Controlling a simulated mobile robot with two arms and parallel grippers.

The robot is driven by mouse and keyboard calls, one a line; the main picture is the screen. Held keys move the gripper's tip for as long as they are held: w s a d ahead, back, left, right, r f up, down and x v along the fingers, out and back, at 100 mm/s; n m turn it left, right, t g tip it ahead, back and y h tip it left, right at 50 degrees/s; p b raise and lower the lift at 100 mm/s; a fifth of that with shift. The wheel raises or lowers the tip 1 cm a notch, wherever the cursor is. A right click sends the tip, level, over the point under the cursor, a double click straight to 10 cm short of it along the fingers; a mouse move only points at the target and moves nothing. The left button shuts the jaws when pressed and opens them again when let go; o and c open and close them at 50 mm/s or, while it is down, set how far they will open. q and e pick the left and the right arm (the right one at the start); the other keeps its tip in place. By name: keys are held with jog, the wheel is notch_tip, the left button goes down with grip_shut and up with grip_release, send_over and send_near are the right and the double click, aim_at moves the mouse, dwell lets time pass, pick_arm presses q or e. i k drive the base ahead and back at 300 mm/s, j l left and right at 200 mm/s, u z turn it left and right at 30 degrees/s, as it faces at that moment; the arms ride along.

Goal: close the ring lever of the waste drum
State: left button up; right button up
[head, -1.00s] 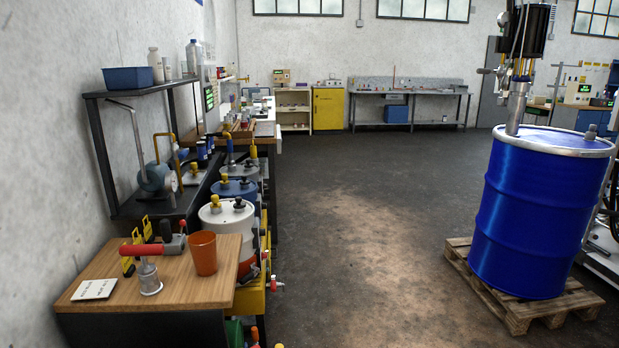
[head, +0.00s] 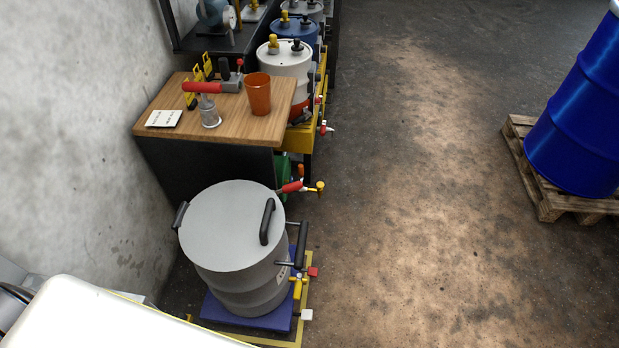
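A grey drum (head: 235,272) with a flat grey lid (head: 222,226) stands upright at the lower left of the head view, on a blue platform (head: 222,318). The lid has a black handle (head: 267,222) on top, and another black handle (head: 181,215) shows at its left edge. A black lever-like bar (head: 302,246) sticks out at the drum's right side; whether it is the ring lever, and how far it stands from the ring, I cannot tell. Neither of my grippers is in view.
A wooden-topped bench (head: 222,122) with an orange cup (head: 258,94) and a red-handled tool (head: 203,88) stands behind the drum. The wall is close on the left. A blue drum (head: 582,125) on a pallet (head: 547,190) stands at right. The floor between is clear.

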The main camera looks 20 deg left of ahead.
aim_at(298, 184)
jog(key=i+l+z, duration=0.4)
jog(key=l, duration=0.15)
jog(key=i+l+z, duration=0.45)
jog(key=i+u, duration=0.3)
jog(key=i, duration=0.15)
jog(key=i+l+u, duration=0.2)
jog(key=i+u, duration=0.3)
jog(key=u, duration=0.3)
jog(key=i+j+u, duration=0.1)
jog(key=u, duration=0.4)
jog(key=i+l+u, duration=0.1)
jog(key=u, duration=0.35)
jog(key=i+l+u, duration=0.1)
jog(key=i+u, duration=0.15)
jog(key=u, duration=0.2)
jog(key=i+l+u, duration=0.1)
jog(key=u, duration=0.35)
jog(key=i+u, duration=0.15)
jog(key=u, duration=0.2)
jog(key=i+l+u, duration=0.1)
jog(key=u, duration=0.25)
